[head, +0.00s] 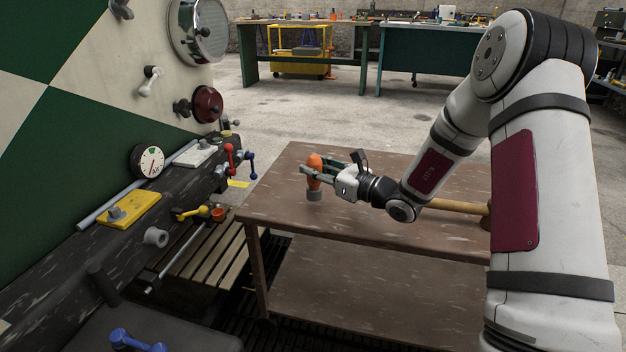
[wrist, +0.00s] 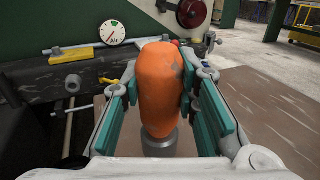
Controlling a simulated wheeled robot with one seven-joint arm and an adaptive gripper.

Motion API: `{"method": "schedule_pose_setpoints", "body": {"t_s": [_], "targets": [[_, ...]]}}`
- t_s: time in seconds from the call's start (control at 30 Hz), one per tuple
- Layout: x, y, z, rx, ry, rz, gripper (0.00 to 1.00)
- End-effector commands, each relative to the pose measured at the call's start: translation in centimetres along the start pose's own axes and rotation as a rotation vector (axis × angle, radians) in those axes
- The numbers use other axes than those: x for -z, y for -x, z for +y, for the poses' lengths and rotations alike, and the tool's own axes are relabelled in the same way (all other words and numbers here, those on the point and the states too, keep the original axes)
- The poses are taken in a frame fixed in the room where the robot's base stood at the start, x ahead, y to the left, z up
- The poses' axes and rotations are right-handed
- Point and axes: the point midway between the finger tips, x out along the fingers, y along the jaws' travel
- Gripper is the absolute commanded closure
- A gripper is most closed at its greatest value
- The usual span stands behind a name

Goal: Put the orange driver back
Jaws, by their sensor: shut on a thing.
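The orange driver (head: 315,170) stands upright over the left part of the brown table, with its orange handle up. My gripper (head: 316,173) is shut on the handle from the right. In the wrist view the orange driver (wrist: 161,90) fills the space between the two teal finger pads of my gripper (wrist: 160,105). The driver's lower end is hidden.
The brown table (head: 285,215) has a long wooden-handled tool (head: 455,206) lying at its right, partly behind my arm. A dark console with a dial gauge (head: 147,161), yellow block (head: 129,210) and levers stands at the left. Green workbenches (head: 428,60) are far back. Open floor lies between.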

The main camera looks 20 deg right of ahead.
Motion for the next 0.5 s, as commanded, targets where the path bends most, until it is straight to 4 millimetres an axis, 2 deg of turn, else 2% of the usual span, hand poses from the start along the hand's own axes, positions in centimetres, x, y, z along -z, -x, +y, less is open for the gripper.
{"method": "schedule_pose_setpoints", "body": {"t_s": [0.23, 0.3, 0.4, 0.5], "targets": [[0.3, -1.8, -1.3, -0.001, 0.001, -0.002, 1.00], [1.9, -1.6, -1.1, 0.000, -0.002, 0.001, 1.00], [3.2, -1.5, -1.1, 0.000, -0.002, 0.001, 1.00], [3.4, -1.5, -1.1, 0.000, 0.000, 0.000, 1.00]]}}
